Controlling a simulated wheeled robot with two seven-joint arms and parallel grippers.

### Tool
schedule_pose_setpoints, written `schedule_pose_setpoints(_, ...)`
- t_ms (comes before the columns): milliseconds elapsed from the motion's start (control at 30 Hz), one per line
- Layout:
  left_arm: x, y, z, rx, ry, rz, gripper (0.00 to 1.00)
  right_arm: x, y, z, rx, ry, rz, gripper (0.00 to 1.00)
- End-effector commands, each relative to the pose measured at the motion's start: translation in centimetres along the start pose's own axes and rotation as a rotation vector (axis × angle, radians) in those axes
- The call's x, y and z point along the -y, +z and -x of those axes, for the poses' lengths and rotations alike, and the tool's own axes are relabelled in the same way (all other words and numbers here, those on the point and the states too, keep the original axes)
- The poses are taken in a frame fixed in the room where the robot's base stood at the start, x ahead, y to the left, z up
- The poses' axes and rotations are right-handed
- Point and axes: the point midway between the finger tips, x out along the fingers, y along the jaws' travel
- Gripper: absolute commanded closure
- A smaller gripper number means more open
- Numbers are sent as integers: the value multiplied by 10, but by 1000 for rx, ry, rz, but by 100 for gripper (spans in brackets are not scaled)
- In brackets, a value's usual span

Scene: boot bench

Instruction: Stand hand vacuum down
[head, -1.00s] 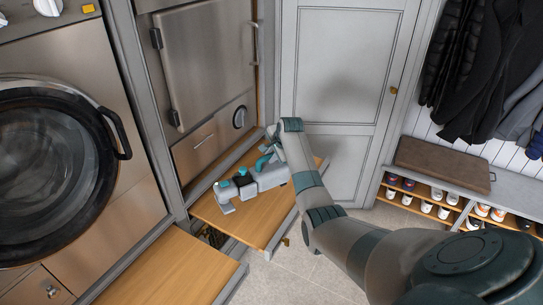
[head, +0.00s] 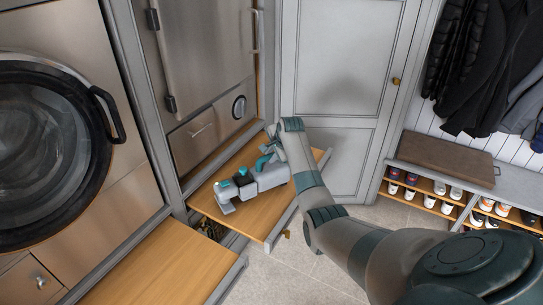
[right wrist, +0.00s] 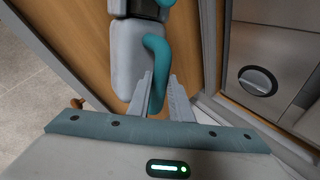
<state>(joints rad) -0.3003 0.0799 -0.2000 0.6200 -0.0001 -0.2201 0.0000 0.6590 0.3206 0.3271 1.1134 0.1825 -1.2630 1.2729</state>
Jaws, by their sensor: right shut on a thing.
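The hand vacuum (head: 271,179), grey with a black middle part and teal details, is at a wooden pull-out shelf (head: 258,214). It appears to lie lengthwise along the shelf; whether it touches the wood is hard to tell. My right gripper (head: 273,150) is at its teal handle. In the right wrist view the two fingers of my right gripper (right wrist: 159,95) are on either side of the teal handle (right wrist: 156,58) and shut on it. The vacuum's grey end (right wrist: 127,58) shows beside the fingers. My left gripper is out of view.
A second wooden pull-out (head: 172,270) stands nearer, left of the shelf. A washing machine (head: 125,195) and a steel cabinet (head: 205,50) border the left side. A grey door (head: 335,60) stands behind. A shoe bench (head: 520,185) is at right. The floor between is clear.

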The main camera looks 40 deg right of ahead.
Motion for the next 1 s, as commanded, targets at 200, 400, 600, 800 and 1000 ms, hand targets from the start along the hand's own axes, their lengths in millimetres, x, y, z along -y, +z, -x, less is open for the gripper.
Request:
schedule_pose_setpoints(200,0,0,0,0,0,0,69,3,-1,2,0,-5,-1,100)
schedule_pose_setpoints(400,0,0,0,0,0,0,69,3,0,2,0,-5,-1,100)
schedule_pose_setpoints(600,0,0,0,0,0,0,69,2,0,1,0,-5,-1,100)
schedule_pose_setpoints(800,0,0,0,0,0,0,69,0,0,-1,0,-5,-2,100)
schedule_pose_setpoints(1000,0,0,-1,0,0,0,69,-1,0,-4,0,-5,-2,100)
